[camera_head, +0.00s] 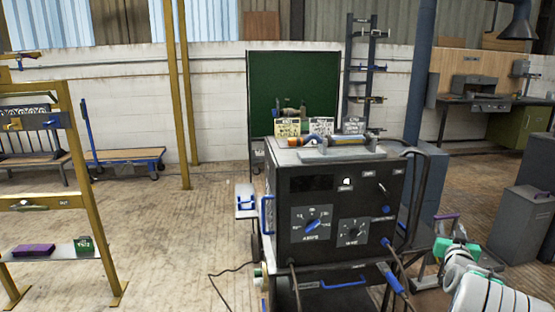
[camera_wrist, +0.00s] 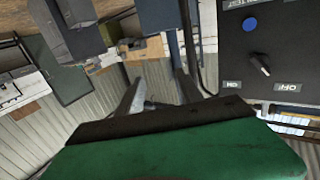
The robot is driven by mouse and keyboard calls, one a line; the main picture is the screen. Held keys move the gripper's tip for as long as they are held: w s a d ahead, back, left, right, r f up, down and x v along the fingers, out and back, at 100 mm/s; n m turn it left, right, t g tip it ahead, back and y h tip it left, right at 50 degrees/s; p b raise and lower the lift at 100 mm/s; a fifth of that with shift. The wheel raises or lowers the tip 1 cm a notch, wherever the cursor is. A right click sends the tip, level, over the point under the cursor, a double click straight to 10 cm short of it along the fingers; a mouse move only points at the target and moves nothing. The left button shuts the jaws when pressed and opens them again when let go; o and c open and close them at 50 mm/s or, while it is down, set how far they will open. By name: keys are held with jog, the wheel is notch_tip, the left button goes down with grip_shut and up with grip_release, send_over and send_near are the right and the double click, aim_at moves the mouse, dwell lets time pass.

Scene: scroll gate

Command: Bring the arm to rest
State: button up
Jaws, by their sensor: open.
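My arm (camera_head: 490,292), white and segmented, shows at the lower right of the head view, with a green part (camera_head: 456,251) at its end. It is to the right of the black machine. In the wrist view my gripper (camera_wrist: 159,80) has two grey fingers spread apart, with nothing held between them. The green and black gripper body fills the bottom of that view.
The black machine (camera_head: 335,195) with dials stands in the middle; its panel with a knob (camera_wrist: 265,65) is close on the right in the wrist view. A yellow rack (camera_head: 85,200) is left. Grey cabinets (camera_head: 520,225) stand right. Floor between rack and machine is mostly clear.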

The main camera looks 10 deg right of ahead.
jog(key=w+a+r+n+g+y+p, duration=0.1)
jog(key=w+a+r+y+p, duration=0.15)
jog(key=a, duration=0.55)
jog(key=w+a+r+n+y+p, duration=0.2)
jog(key=w+a+r+p, duration=0.15)
jog(key=a, duration=0.45)
jog(key=s+a+r+n+g+y+p, duration=0.15)
jog(key=a+p, duration=0.25)
jog(key=a, duration=0.5)
jog(key=s+a+r+g+y+p, duration=0.2)
jog(key=s+a+r+p, duration=0.1)
jog(key=a, duration=0.6)
jog(key=s+a+r+n+g+y+p, duration=0.1)
jog(key=s+a+g+p, duration=0.2)
jog(key=s+a, duration=0.6)
jog(key=s+a+r+n+g+y+p, duration=0.1)
jog(key=s+a+r+g+p, duration=0.1)
jog(key=s+a+p, duration=0.3)
jog(key=s+a+g, duration=0.1)
jog(key=s+a, duration=0.3)
jog(key=s, duration=0.5)
jog(key=shift+s+n+g+p, duration=0.2)
jog(key=shift+n+g+p, duration=0.15)
